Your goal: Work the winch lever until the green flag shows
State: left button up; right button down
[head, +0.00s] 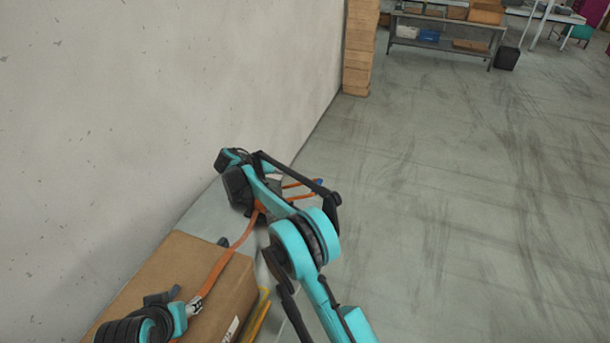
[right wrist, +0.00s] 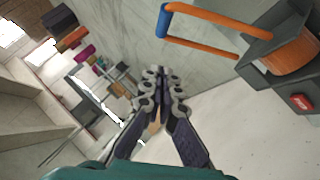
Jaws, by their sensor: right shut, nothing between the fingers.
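The winch is mostly hidden behind my right arm in the head view. In the right wrist view its grey housing with a drum of orange strap (right wrist: 292,52) is at upper right. The winch lever (right wrist: 205,14), an orange frame with a blue grip (right wrist: 163,20), reaches left from the housing; it also shows in the head view (head: 300,185). A red flag (right wrist: 302,102) shows on the housing. My right gripper (right wrist: 160,82) is shut and empty, below and apart from the blue grip.
An orange strap (head: 228,250) runs over a cardboard box (head: 180,262) on a grey surface along the wall. Yellow bars (head: 258,318) stand beside the box. A stack of boxes (head: 358,50) and a shelf (head: 440,45) are far off. The floor at right is clear.

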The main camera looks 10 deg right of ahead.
pick_arm(q)
jog(key=shift+s+r, duration=0.1)
jog(key=shift+s, duration=0.1)
pick_arm(e)
jog(key=shift+s+r, duration=0.15)
send_near(317, 180)
jog(key=x, duration=0.4)
pick_arm(q)
jog(key=shift+f+b, duration=0.45)
pick_arm(e)
jog(key=shift+s+d+f, duration=0.3)
jog(key=shift+s+f, duration=0.1)
jog(key=shift+f, duration=0.1)
